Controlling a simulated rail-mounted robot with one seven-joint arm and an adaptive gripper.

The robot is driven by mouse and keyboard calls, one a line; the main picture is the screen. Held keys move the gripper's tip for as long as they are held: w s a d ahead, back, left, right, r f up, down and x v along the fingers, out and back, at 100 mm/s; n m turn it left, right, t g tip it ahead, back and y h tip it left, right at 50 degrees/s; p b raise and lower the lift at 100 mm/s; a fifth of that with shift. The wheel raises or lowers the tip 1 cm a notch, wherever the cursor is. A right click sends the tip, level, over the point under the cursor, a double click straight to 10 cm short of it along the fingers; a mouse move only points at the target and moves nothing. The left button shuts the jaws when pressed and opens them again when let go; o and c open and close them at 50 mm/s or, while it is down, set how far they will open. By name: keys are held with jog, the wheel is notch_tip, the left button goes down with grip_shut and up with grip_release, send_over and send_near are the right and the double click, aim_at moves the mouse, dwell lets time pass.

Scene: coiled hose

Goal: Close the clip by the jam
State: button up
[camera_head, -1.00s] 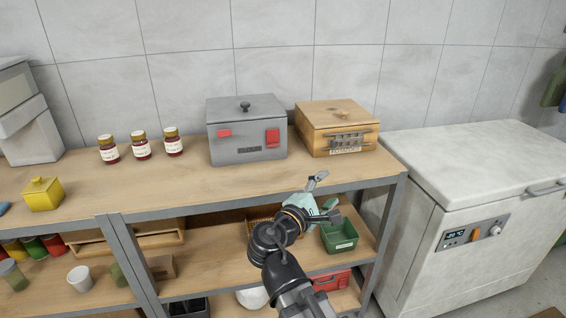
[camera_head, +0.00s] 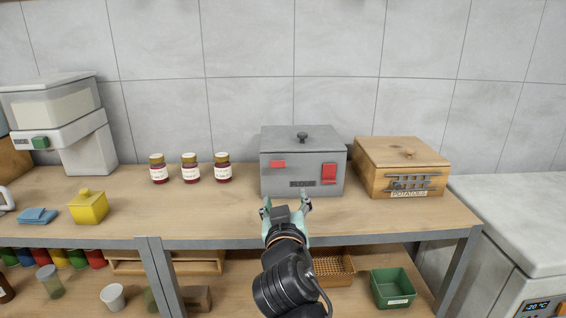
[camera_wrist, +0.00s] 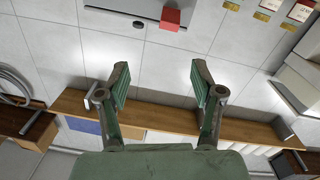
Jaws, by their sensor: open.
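A grey box labelled FLOUR (camera_head: 303,171) stands on the worktop with a knobbed lid. Its front has two red clips: a small, short-looking left clip (camera_head: 278,164), nearer the jam, which seems to stick outward, and a longer right clip (camera_head: 329,174) lying against the front. Several jam jars (camera_head: 190,168) stand left of the box. My gripper (camera_head: 285,207) is open and empty in front of the box, low and near the worktop's front edge. In the wrist view my gripper (camera_wrist: 158,85) is spread; the left clip (camera_wrist: 170,18) shows beyond it at the top, apart from the fingers.
A wooden potatoes box (camera_head: 402,168) stands right of the grey box. A yellow container (camera_head: 88,207) and blue cloth (camera_head: 37,216) lie far left. The worktop (camera_head: 190,212) is clear before the jars. A lower shelf holds a green bin (camera_head: 392,288).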

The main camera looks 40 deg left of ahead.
jog(key=m+y, duration=0.1)
jog(key=m, duration=0.1)
jog(key=p, duration=1.3)
send_near(278, 162)
jog(key=p+x, duration=0.2)
jog(key=x, duration=0.7)
jog(key=c, duration=1.2)
